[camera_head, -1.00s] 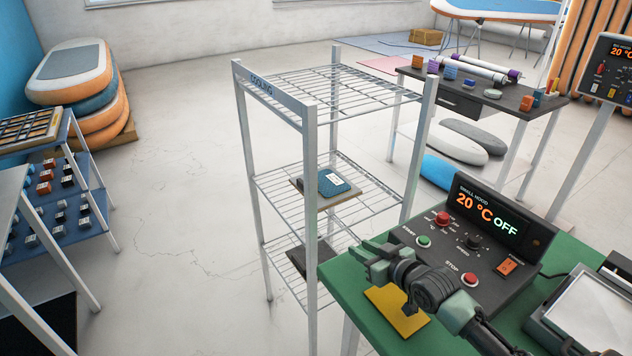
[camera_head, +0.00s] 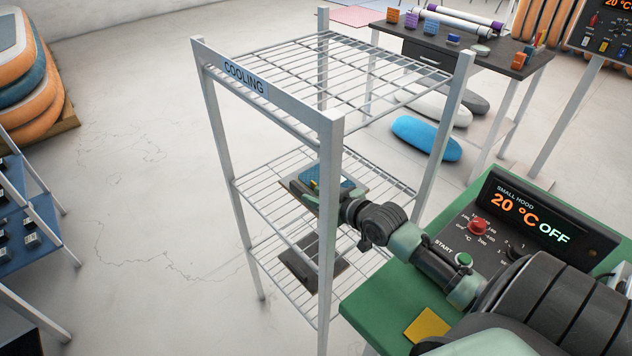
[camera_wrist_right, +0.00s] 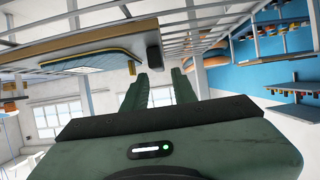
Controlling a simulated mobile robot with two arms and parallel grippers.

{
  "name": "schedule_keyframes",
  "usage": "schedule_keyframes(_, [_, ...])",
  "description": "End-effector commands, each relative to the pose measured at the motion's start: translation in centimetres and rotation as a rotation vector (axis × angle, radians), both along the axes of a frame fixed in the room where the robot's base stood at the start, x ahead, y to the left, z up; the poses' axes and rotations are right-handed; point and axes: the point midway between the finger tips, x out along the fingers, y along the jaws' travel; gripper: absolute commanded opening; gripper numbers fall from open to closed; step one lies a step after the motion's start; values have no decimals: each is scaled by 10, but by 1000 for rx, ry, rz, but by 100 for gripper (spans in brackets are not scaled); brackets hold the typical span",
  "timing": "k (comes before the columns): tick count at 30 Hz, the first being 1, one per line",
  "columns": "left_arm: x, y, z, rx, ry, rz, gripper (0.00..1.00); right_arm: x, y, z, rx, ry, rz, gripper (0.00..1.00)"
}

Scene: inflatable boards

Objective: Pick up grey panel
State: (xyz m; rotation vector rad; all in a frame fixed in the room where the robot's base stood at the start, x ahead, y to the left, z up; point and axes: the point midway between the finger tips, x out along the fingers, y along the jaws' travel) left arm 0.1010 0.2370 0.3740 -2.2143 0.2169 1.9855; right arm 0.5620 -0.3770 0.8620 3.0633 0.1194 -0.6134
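A dark grey panel (camera_head: 313,264) lies on the lower shelf of the cooling rack (camera_head: 246,78). A thin grey-tan board (camera_head: 352,196) with a blue patterned pad (camera_head: 345,181) lies on the middle shelf. My right gripper (camera_head: 314,192) reaches into the rack at the middle-shelf board, partly hidden by the front post. In the right wrist view its two fingers (camera_wrist_right: 160,80) are apart with nothing between them, close to the board (camera_wrist_right: 90,42), whose edge carries a small dark block (camera_wrist_right: 153,46). I cannot tell whether they touch it. My left gripper is out of view.
Rack posts and wire shelves surround my right gripper. A green table with a control box (camera_head: 530,225) and a yellow square (camera_head: 427,325) is at the right. A dark table (camera_head: 470,55) stands behind.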

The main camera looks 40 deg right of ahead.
Motion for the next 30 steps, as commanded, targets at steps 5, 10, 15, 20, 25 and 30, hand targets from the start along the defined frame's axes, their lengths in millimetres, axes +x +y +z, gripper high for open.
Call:
schedule_keyframes(5, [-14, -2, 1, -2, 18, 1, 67, 21, 1, -6, 3, -3, -1, 27])
schedule_keyframes(10, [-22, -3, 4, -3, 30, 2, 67, 45, 0, -14, 1, -2, 0, 27])
schedule_keyframes(15, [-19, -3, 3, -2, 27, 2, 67, 61, 2, -23, 0, -2, 0, 27])
schedule_keyframes(20, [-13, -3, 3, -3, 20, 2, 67, 63, 2, -25, 0, 0, 0, 27])
schedule_keyframes(25, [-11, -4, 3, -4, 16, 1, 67, 63, 2, -25, 0, -1, 0, 8])
schedule_keyframes(30, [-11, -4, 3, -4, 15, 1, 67, 63, 2, -25, 0, -1, 0, 0])
